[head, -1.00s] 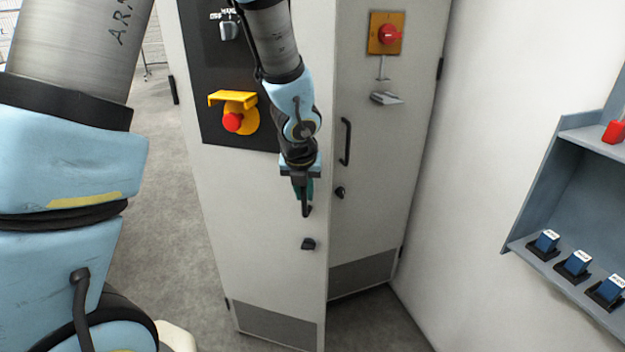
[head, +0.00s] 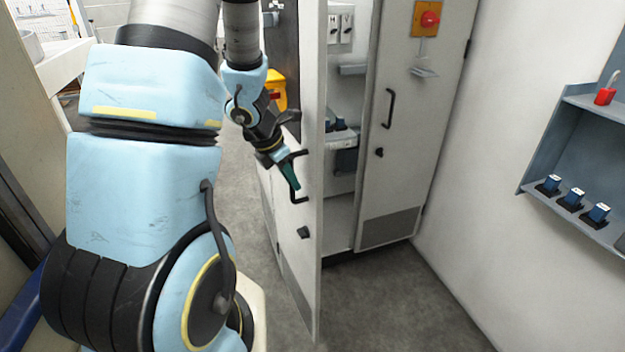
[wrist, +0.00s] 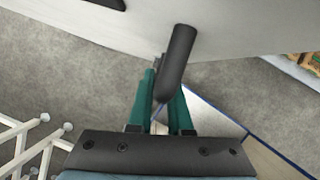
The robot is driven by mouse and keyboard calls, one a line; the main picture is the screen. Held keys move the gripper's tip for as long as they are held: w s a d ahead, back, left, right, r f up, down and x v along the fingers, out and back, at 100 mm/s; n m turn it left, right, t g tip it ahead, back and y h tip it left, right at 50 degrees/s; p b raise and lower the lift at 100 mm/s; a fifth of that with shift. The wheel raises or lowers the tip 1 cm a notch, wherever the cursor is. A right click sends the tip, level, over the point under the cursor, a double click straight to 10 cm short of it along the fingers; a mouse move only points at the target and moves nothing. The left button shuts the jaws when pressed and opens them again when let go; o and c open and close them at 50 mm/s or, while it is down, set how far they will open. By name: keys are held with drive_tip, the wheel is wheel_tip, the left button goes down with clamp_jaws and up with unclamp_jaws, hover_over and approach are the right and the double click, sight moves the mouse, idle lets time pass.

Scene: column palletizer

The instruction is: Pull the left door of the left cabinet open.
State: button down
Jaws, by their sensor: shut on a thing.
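The left door (head: 313,110) of the grey cabinet stands part open, swung out toward me, with the cabinet's inside showing to its right. My gripper (head: 293,178) is at the door's outer face, its green fingers closed around the black handle (head: 299,198). In the wrist view the handle (wrist: 179,58) is a thick dark bar lying between the fingertips (wrist: 165,95), in front of the pale door face (wrist: 220,25). A black lock knob (head: 304,232) sits below the handle. Part of the handle is hidden by the fingers.
The right door (head: 405,150) is shut, with its own handle (head: 389,108) and a red switch (head: 430,19). Inside the cabinet are pale switch boxes (head: 341,25) and a shelf. A blue-grey wall rack (head: 570,215) stands right. Floor (head: 400,300) before the cabinet is clear.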

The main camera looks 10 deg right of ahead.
drive_tip(key=shift+s+a, duration=0.15)
drive_tip(key=shift+a, duration=0.7)
drive_tip(key=shift+s+a, duration=0.1)
drive_tip(key=shift+a, duration=0.7)
drive_tip(key=c, duration=0.8)
unclamp_jaws()
drive_tip(key=shift+w, duration=0.1)
drive_tip(key=shift+c, duration=0.2)
drive_tip(key=p+v, duration=0.2)
drive_tip(key=v, duration=0.8)
drive_tip(key=shift+r, duration=0.4)
drive_tip(key=shift+a, duration=0.1)
